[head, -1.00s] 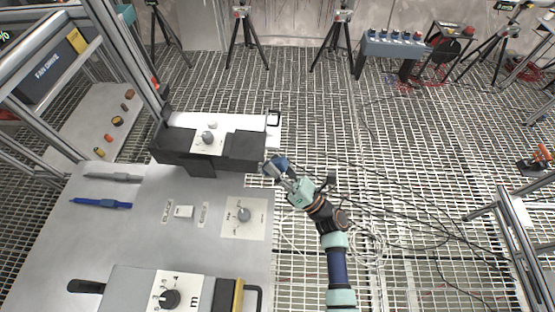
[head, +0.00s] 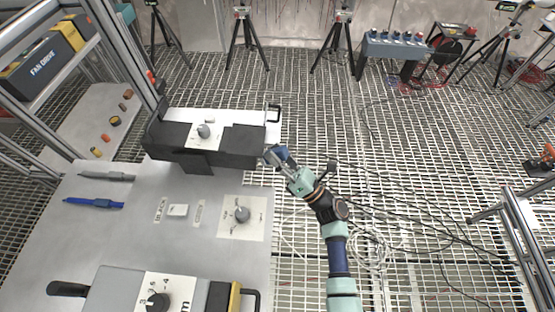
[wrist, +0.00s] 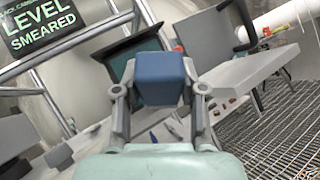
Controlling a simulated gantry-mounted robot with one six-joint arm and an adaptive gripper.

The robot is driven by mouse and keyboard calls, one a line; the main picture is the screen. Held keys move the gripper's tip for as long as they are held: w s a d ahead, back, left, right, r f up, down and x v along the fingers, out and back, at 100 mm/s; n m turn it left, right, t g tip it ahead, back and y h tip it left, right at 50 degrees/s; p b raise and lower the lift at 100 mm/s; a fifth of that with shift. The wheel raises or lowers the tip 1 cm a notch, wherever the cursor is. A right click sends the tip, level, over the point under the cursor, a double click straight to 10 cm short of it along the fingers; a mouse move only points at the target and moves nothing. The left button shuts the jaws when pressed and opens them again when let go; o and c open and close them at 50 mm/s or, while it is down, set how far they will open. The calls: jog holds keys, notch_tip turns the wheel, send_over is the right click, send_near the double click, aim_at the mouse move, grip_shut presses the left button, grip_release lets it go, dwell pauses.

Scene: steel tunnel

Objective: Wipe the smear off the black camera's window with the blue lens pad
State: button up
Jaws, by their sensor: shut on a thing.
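The blue lens pad (wrist: 160,80) is a blue block held between the two fingers of my gripper (head: 276,156). It shows small and dark blue in the head view (head: 281,153). The black camera (head: 172,142) sits at the far end of the grey bench, a long black body with a white dial plate on it. The pad is close to the camera's right end. In the wrist view a dark frame with a teal inside (wrist: 122,62), which looks like the camera's window end, is behind the pad. The pad hides part of it. I cannot tell whether they touch, and no smear is distinguishable.
A lit sign (wrist: 45,30) reads "LEVEL SMEARED". A grey device with a dial (head: 125,290) stands at the bench's near end. A blue tool (head: 94,203) and a grey tool (head: 106,176) lie at left. Cables (head: 400,225) lie on the open grating right of the bench.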

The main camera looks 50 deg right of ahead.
jog(key=shift+w+d+b, duration=1.05)
jog(key=shift+w+d, duration=0.05)
jog(key=shift+d, duration=0.15)
jog(key=shift+r, duration=0.1)
